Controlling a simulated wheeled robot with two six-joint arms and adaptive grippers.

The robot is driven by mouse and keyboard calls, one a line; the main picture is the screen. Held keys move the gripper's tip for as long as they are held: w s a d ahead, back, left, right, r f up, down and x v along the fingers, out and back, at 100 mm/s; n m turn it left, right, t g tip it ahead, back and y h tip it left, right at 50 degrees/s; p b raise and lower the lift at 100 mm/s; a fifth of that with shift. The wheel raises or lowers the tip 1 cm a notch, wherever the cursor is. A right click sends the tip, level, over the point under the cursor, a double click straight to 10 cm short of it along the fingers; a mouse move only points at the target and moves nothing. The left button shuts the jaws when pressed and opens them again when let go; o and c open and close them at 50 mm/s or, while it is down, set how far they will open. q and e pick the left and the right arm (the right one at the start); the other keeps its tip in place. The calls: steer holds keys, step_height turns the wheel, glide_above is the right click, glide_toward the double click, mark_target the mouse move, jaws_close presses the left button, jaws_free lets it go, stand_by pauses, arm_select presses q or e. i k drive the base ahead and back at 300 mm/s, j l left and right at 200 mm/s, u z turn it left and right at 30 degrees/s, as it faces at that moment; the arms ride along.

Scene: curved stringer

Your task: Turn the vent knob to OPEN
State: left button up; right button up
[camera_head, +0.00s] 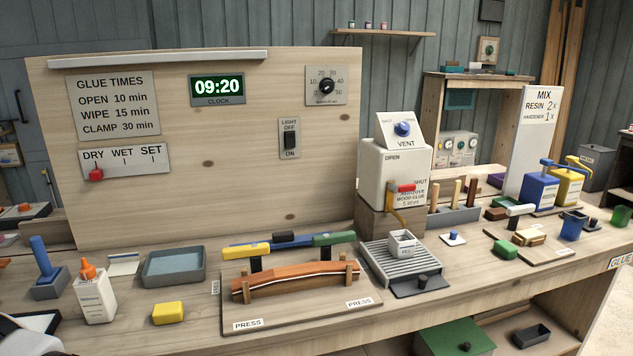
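The vent knob (403,129) is a small blue knob on a tilted white panel marked VENT (405,143). The panel sits on top of a white dispenser box (391,177), right of the wooden board. Small lettering flanks the knob, but it is too small to read, so I cannot tell which setting the knob is at. Larger OPEN and SHUT labels stand on the box front, near a red-handled lever (402,187). Nothing touches the knob. A pale rounded shape at the lower left edge may be part of my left arm. Neither gripper's fingers show.
The wooden board (230,170) carries a clock, a dial and a light switch. In front of the box stand a slatted tray (375,265) with a white cup (402,243). A clamped wooden strip (290,280) lies left of it. Bottles and pots (540,190) stand right.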

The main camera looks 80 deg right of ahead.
mark_target(402, 129)
steer(key=z, duration=3.3)
